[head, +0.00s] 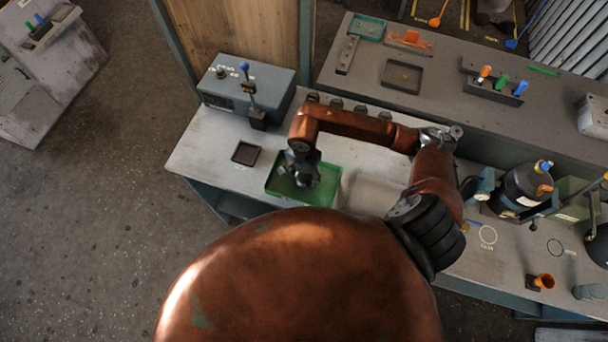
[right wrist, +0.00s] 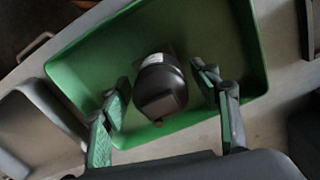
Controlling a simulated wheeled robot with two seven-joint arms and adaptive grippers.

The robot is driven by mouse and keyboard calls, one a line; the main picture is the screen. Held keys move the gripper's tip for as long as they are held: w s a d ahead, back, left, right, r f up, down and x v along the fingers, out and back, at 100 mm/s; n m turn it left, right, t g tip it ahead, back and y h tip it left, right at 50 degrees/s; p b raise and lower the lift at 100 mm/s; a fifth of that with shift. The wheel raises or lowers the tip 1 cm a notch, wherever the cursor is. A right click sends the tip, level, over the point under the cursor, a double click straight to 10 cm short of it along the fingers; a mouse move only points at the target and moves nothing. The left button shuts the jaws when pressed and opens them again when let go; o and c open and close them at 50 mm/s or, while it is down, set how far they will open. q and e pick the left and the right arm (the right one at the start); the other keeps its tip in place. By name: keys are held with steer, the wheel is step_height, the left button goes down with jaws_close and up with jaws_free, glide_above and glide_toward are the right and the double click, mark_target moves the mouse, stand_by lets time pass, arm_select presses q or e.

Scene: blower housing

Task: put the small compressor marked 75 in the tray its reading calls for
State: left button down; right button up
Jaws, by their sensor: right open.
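A small black compressor (right wrist: 160,90) with a pale label sits inside the green tray (right wrist: 245,30) in the right wrist view. The label is too small to read, so I cannot confirm the 75. My right gripper (right wrist: 160,80) is open, with one finger on each side of the compressor and visible gaps between. In the head view my right gripper (head: 302,180) points down over the green tray (head: 328,190) and hides the compressor. A pale grey tray (head: 372,194) stands just right of the green one. My left gripper is not in view.
A small dark square tray (head: 246,153) lies left of the green tray. A grey-blue box with a lever (head: 245,85) stands behind it. A large dark compressor (head: 520,190) stands at the right. A grey back bench (head: 440,70) carries trays and colored handles.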

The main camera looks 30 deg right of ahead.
step_height(320, 180, up, 12)
steer(key=shift+f+b, duration=0.1)
steer(key=shift+b, duration=0.8)
